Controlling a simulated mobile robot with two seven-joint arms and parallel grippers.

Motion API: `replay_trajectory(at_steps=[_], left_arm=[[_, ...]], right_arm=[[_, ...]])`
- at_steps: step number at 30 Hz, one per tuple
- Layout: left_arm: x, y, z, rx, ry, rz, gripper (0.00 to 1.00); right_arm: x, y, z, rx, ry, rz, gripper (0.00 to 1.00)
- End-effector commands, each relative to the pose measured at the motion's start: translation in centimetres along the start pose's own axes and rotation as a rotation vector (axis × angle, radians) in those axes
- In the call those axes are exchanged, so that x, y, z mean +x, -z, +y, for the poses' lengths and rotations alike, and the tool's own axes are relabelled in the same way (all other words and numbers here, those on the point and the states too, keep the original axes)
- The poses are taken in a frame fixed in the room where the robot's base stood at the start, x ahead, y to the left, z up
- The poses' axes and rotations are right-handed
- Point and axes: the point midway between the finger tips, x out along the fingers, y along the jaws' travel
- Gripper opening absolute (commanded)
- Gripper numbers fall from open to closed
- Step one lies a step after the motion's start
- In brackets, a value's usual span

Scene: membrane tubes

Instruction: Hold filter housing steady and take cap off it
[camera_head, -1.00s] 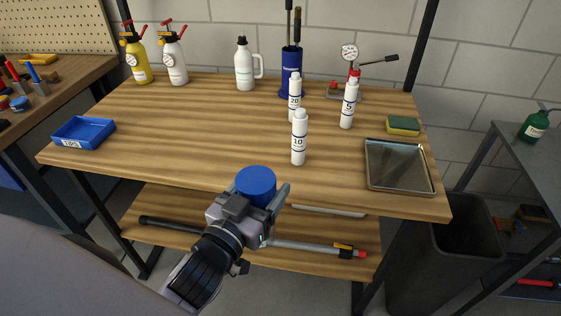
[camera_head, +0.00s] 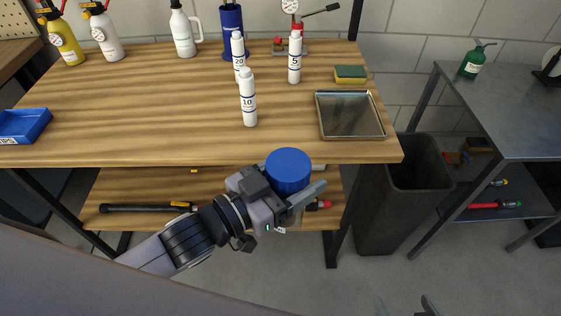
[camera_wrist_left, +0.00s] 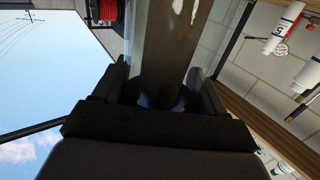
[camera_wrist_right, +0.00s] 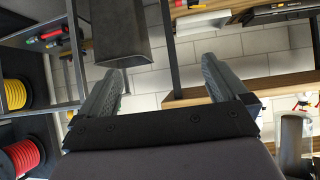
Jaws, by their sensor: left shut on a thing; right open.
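The blue cap (camera_head: 288,169) is on top of the filter housing, upright in my left gripper (camera_head: 290,200), in front of the bench's front edge. The housing's body is mostly hidden below the cap in the head view. In the left wrist view the dark body (camera_wrist_left: 168,50) stands between the fingers, which are shut on it. My right gripper (camera_head: 405,304) shows only its fingertips at the bottom edge of the head view, right of the housing and apart from it. In the right wrist view its fingers (camera_wrist_right: 162,78) are wide apart with nothing between them.
The wooden bench (camera_head: 150,110) holds white numbered bottles (camera_head: 248,98), a metal tray (camera_head: 350,115), a sponge (camera_head: 350,74) and a blue bin (camera_head: 22,125). A dark waste bin (camera_head: 385,225) and a grey side table (camera_head: 520,110) stand at right. Floor in front is clear.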

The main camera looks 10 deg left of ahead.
Motion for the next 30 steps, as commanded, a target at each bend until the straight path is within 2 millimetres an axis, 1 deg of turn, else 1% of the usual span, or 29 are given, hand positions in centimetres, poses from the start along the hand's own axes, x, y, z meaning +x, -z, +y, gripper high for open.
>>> replay_trajectory(at_steps=[2,4,5,7,8,9,11,12,14,15,17,18,20,21,23,24,26,27,30], left_arm=[[0.1,0.2,0.1,0.003,-0.008,0.006,0.00],[0.1,0.2,0.1,0.002,-0.010,0.006,0.00],[0.1,0.3,0.1,0.002,-0.010,0.006,0.00],[0.1,0.3,0.1,0.002,-0.009,0.007,0.00],[0.1,0.3,0.1,0.002,-0.009,0.007,0.00],[0.1,0.3,0.1,0.002,-0.009,0.007,0.00],[0.1,0.3,0.1,0.002,-0.009,0.008,0.00],[0.1,0.3,0.1,0.002,-0.009,0.008,0.00],[0.1,0.3,0.1,0.002,-0.009,0.008,0.00],[0.1,0.3,0.1,0.002,-0.008,0.008,0.00],[0.1,0.3,0.1,0.001,-0.008,0.009,0.00],[0.1,0.3,0.1,0.001,-0.008,0.009,0.00],[0.1,0.4,0.1,0.001,-0.008,0.009,0.00],[0.1,0.4,0.1,0.001,-0.008,0.009,0.00],[0.1,0.4,0.1,0.001,-0.008,0.009,0.00],[0.1,0.4,0.1,0.001,-0.008,0.009,0.00],[0.1,0.4,0.1,0.001,-0.008,0.009,0.00],[0.1,0.4,0.1,0.001,-0.008,0.009,0.00],[0.1,0.4,0.1,0.001,-0.008,0.009,0.00]], right_arm=[[0.2,0.6,-0.1,0.001,0.002,0.017,1.00],[0.8,1.8,-0.3,0.005,0.004,0.054,1.00],[1.1,2.5,-0.5,0.011,0.007,0.075,1.00],[1.9,4.8,-0.8,0.021,0.015,0.142,1.00],[2.3,6.0,-1.1,0.026,0.021,0.178,1.00],[2.8,7.7,-1.5,0.033,0.030,0.230,1.00],[3.5,10.5,-2.2,0.045,0.050,0.313,1.00],[3.8,12.5,-2.7,0.053,0.066,0.369,1.00],[4.1,15.4,-3.6,0.061,0.095,0.454,1.00],[4.2,17.3,-4.1,0.066,0.116,0.510,1.00],[4.2,20.1,-5.2,0.072,0.154,0.591,1.00],[4.1,22.0,-5.8,0.074,0.181,0.646,1.00],[3.7,24.8,-7.0,0.074,0.228,0.727,1.00],[3.4,26.6,-7.8,0.073,0.263,0.780,1.00],[2.7,29.2,-9.0,0.067,0.318,0.857,1.00],[2.1,30.9,-9.9,0.062,0.359,0.908,1.00],[1.2,33.3,-11.4,0.050,0.424,0.980,1.00],[0.5,34.9,-12.3,0.039,0.470,1.027,1.00],[-1.6,38.2,-14.8,0.002,0.594,1.131,1.00]])
